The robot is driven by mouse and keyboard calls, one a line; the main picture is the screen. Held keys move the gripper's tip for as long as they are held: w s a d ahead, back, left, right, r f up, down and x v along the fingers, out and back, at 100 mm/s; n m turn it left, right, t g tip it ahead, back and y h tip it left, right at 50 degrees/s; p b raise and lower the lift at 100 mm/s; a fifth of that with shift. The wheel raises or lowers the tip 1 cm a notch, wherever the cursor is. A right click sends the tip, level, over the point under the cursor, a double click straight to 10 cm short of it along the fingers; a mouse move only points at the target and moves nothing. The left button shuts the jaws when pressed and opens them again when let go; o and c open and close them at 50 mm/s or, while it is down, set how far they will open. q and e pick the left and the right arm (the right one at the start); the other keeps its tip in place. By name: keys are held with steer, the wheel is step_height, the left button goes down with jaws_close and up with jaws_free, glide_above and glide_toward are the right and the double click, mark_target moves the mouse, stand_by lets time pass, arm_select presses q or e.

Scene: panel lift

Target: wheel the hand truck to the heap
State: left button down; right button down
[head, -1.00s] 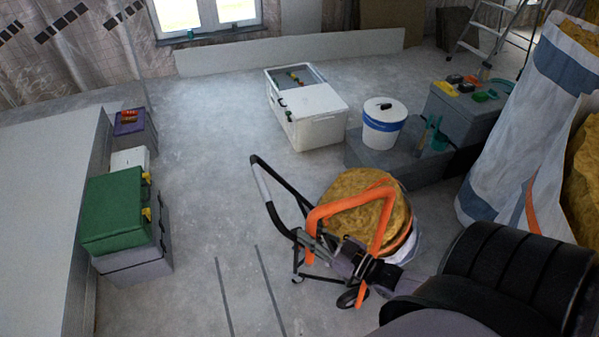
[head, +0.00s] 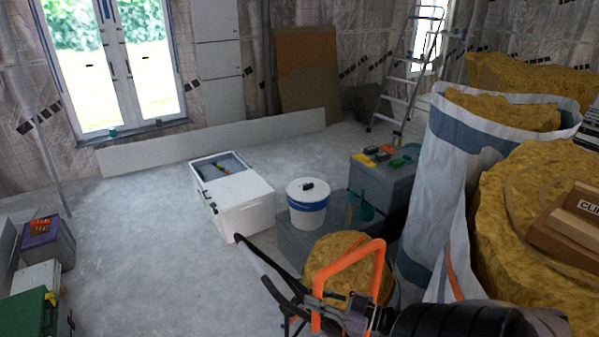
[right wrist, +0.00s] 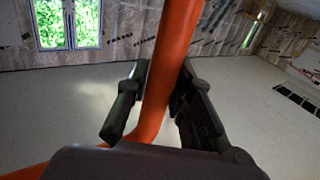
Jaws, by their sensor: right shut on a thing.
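The hand truck shows at the bottom centre of the head view, with an orange tube handle (head: 345,275) and a black tube frame (head: 268,258). A round yellow insulation roll (head: 340,249) sits with it, behind the orange tube. My right gripper (head: 335,308) is shut on the orange handle. In the right wrist view the orange tube (right wrist: 172,60) passes between the dark fingers (right wrist: 160,100). The truck's wheels are hidden. My left gripper is out of view.
A white cooler box (head: 240,205), a white bucket (head: 307,212) and a grey box with tools (head: 385,185) stand beyond the truck. Green (head: 25,318) and purple (head: 45,245) cases stand at the left. Bare floor (head: 140,230) lies between. A stepladder (head: 410,85) stands at the back.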

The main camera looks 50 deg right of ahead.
steer(key=s+d+b, duration=0.1)
steer(key=s+d, duration=0.1)
steer(key=d, duration=0.5)
steer(key=shift+d, duration=0.35)
steer(key=shift+s+r, duration=0.1)
steer(key=shift+r, duration=0.05)
steer(key=c, duration=1.7)
jaws_free()
steer(key=o, duration=0.3)
steer(key=shift+s+d, duration=0.1)
steer(key=shift+s, duration=0.05)
